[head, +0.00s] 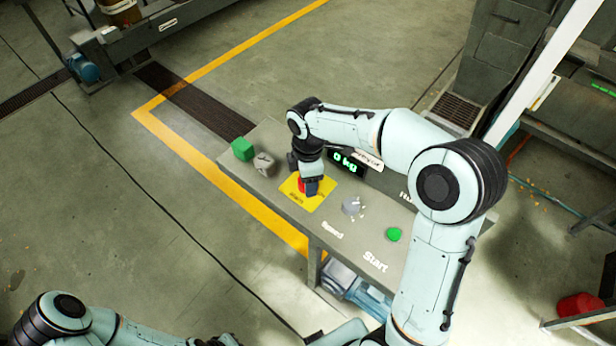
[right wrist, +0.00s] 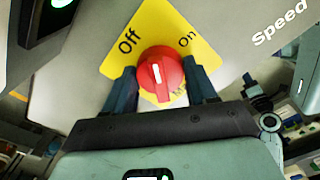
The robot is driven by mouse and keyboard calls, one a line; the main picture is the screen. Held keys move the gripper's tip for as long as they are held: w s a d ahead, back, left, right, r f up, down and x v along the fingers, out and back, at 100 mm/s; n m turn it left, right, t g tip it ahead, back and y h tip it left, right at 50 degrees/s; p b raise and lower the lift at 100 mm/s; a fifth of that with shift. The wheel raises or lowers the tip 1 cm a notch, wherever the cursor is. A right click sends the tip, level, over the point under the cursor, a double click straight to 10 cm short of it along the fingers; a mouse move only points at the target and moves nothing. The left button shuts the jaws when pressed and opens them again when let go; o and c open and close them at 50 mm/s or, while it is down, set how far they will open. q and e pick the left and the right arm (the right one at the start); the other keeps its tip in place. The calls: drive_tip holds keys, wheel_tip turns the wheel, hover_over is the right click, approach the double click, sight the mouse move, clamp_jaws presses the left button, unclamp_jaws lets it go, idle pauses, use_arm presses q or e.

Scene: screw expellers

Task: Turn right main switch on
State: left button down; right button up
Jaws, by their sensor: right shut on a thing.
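The main switch is a red round knob (right wrist: 161,76) with a white mark, on a yellow plate (right wrist: 150,24) lettered Off and On. In the right wrist view the white mark points nearly straight up, between the two words. My right gripper (right wrist: 162,84) is shut on the knob, one dark finger on each side. In the head view my right gripper (head: 311,187) reaches down over the yellow plate (head: 318,202) and hides part of the red knob (head: 301,185). My left arm shows at the lower left, but its gripper is out of view.
The grey panel (head: 285,215) also carries a green block (head: 243,149), a grey knob (head: 264,164), a 0 kg display (head: 345,162), a grey speed dial (head: 351,206) and a green start button (head: 394,234). A red object (head: 580,305) stands on the floor at right.

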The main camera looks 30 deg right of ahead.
drive_tip(key=m, duration=0.5)
drive_tip(key=shift+m, duration=0.3)
use_arm(q)
drive_tip(key=shift+s+f, duration=0.3)
drive_tip(key=shift+f, duration=0.05)
use_arm(e)
drive_tip(key=shift+m, duration=2.3)
drive_tip(key=o, duration=1.1)
drive_tip(key=shift+c, duration=0.2)
drive_tip(key=shift+r, duration=0.15)
use_arm(q)
drive_tip(key=shift+w+r+p, duration=0.65)
drive_tip(key=shift+w+r, duration=0.5)
drive_tip(key=shift+r, duration=0.1)
use_arm(e)
wheel_tip(320, 180, up, 13)
